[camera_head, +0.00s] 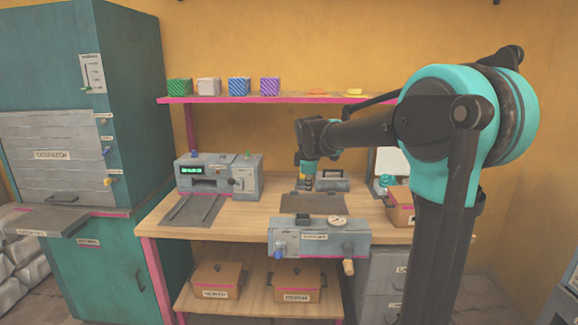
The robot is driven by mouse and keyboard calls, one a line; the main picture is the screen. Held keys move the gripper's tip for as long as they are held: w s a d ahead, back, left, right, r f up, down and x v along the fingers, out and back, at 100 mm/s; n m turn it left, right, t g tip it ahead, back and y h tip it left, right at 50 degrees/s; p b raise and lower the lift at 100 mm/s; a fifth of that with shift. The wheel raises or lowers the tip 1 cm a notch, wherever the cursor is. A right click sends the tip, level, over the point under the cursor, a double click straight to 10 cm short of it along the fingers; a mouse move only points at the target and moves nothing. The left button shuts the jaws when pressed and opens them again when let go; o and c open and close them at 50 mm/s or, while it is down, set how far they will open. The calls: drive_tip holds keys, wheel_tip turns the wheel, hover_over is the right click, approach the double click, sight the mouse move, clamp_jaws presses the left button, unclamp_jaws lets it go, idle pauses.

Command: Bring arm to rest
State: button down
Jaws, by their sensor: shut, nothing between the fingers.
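My arm reaches in from the right, above the wooden workbench (250,215). Its forearm stretches left and the wrist bends down over the bench. My gripper (304,187) points down, small in the view, just behind the dark plate of the grey press (320,240). It is shut with nothing in it. I cannot tell whether its tips touch anything. The press has a round gauge on top and knobs on its front.
A grey machine (218,175) with a green display stands left on the bench. A pink-edged shelf (215,100) above holds several patterned boxes. A teal dispatch cabinet (120,100) stands at far left. An orange box (399,212) sits right, partly behind my arm.

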drive_tip(key=s+d+f+m, duration=0.4)
drive_tip(key=s+f, duration=0.3)
drive_tip(key=s, duration=0.3)
drive_tip(key=s+d+f+m, duration=0.4)
drive_tip(key=s+f+m, duration=0.3)
drive_tip(key=s, duration=0.4)
drive_tip(key=s+d+f+m, duration=0.4)
drive_tip(key=s+f, duration=0.3)
drive_tip(key=s, duration=0.3)
drive_tip(key=shift+s+d+f+m+g, duration=0.2)
drive_tip(key=shift+m+g, duration=0.2)
drive_tip(key=shift+m, duration=0.3)
